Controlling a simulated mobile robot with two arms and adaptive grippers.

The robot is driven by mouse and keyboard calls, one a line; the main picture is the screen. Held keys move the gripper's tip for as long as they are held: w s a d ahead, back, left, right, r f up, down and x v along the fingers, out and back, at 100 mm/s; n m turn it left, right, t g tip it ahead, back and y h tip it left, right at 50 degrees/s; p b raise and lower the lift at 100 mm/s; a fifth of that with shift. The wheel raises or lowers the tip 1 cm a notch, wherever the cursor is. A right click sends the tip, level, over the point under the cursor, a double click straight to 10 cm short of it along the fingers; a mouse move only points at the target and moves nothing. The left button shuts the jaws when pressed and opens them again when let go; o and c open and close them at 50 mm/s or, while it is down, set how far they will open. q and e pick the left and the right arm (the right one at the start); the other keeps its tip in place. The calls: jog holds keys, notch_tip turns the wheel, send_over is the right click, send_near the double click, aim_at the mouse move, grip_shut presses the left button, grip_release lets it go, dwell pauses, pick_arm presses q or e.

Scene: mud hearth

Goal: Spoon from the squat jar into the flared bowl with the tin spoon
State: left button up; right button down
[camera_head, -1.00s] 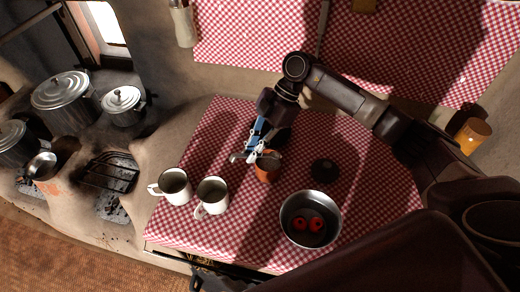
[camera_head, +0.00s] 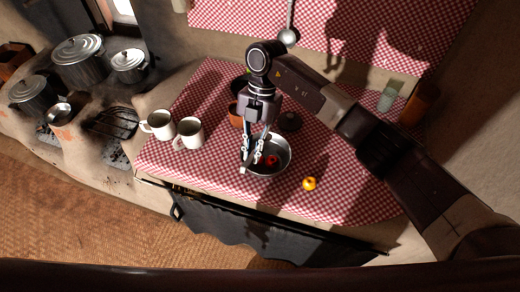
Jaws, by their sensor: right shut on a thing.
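The squat jar (camera_head: 235,117), orange-brown clay, stands on the checked cloth, partly hidden behind my right gripper. The flared bowl (camera_head: 283,163), of shiny metal, stands just in front and right of it with red round things (camera_head: 271,160) inside. My right gripper (camera_head: 254,153) points down over the bowl's left side. It is shut on what looks like the tin spoon, whose shape is hard to make out against the grey fingers and bowl. I cannot tell whether the spoon carries anything. My left gripper is out of view.
Two white mugs (camera_head: 188,133) stand left of the bowl. Lidded pots (camera_head: 77,60) stand on the mud hearth at left. The cloth's right part is mostly clear.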

aim_at(252, 153)
notch_tip(252, 153, down, 3)
jog(key=shift+w+a+f+b, duration=0.1)
jog(key=shift+w+a+b, duration=0.05)
jog(key=shift+b, duration=0.8)
jog(key=shift+f+b, duration=0.3)
jog(key=shift+f, duration=0.1)
pick_arm(q)
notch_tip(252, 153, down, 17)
jog(key=b, duration=1.4)
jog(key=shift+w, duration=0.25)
pick_arm(e)
jog(key=m+t+y, duration=0.1)
jog(key=t+y, duration=0.2)
jog(key=y, duration=0.1)
jog(key=s+d+f+m+t+y, duration=0.1)
jog(key=t+y, duration=0.1)
jog(key=y, duration=0.2)
jog(key=d+f+m+t+y, duration=0.1)
jog(key=t+y, duration=0.2)
jog(key=y, duration=0.2)
jog(key=shift+s+d+t, duration=0.1)
jog(key=shift+s+t, duration=0.2)
jog(key=shift+s, duration=0.1)
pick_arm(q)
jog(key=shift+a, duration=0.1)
pick_arm(e)
jog(key=shift+r, duration=0.1)
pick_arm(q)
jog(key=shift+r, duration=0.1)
